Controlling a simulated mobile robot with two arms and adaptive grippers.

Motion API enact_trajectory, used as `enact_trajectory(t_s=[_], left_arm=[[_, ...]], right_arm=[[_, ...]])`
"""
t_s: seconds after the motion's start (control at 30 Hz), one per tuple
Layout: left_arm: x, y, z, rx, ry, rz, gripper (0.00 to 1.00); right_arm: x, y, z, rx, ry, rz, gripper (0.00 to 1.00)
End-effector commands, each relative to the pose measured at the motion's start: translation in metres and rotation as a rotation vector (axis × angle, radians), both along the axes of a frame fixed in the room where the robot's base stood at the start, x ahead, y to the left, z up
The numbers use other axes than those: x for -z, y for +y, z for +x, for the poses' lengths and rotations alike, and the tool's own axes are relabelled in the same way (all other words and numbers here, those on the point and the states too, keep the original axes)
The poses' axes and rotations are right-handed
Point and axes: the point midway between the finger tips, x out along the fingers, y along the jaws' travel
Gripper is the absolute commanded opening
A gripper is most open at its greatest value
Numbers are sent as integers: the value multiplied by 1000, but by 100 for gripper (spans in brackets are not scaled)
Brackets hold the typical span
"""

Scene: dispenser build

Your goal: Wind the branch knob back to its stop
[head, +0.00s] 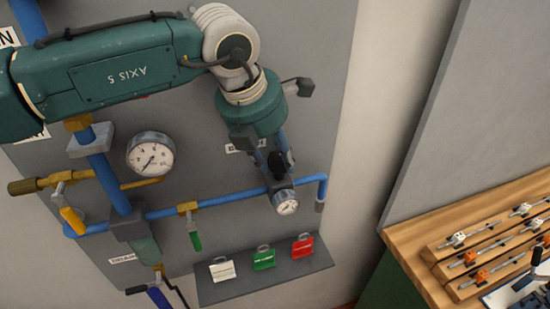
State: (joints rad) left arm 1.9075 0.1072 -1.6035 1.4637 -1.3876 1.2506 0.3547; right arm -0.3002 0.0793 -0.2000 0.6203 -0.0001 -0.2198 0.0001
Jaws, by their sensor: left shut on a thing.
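The branch regulator (276,184) sits on the blue branch pipe, with a small round gauge (286,203) on its lower front. Its dark branch knob (281,161) stands on top. My left arm reaches in from the upper left, and my left gripper (271,158) is at the knob, shut on it. The fingers and wrist partly hide the knob, so its turned position cannot be read. The small gauge's needle is too small to read.
A larger gauge (150,155) is on the grey panel at left. A yellow-handled valve (72,218) and a green-handled valve (195,236) are on the piping. White, green and red tags (303,247) stand on a ledge below. A wooden bench (440,240) with racked parts is at right.

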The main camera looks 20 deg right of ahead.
Motion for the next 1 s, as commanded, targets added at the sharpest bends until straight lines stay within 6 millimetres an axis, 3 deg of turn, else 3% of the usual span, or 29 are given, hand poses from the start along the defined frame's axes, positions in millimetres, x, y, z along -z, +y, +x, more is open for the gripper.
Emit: enact_trajectory(t_s=[0.5,0.7,1.0], left_arm=[[2,-6,0,-369,-13,-16,9],[-2,-7,-1,-554,-12,-17,9],[-5,-8,0,-774,-10,-18,9]], right_arm=[[93,0,0,0,1,0,51],[115,0,-1,0,1,0,51],[129,-1,-1,0,1,0,51]])
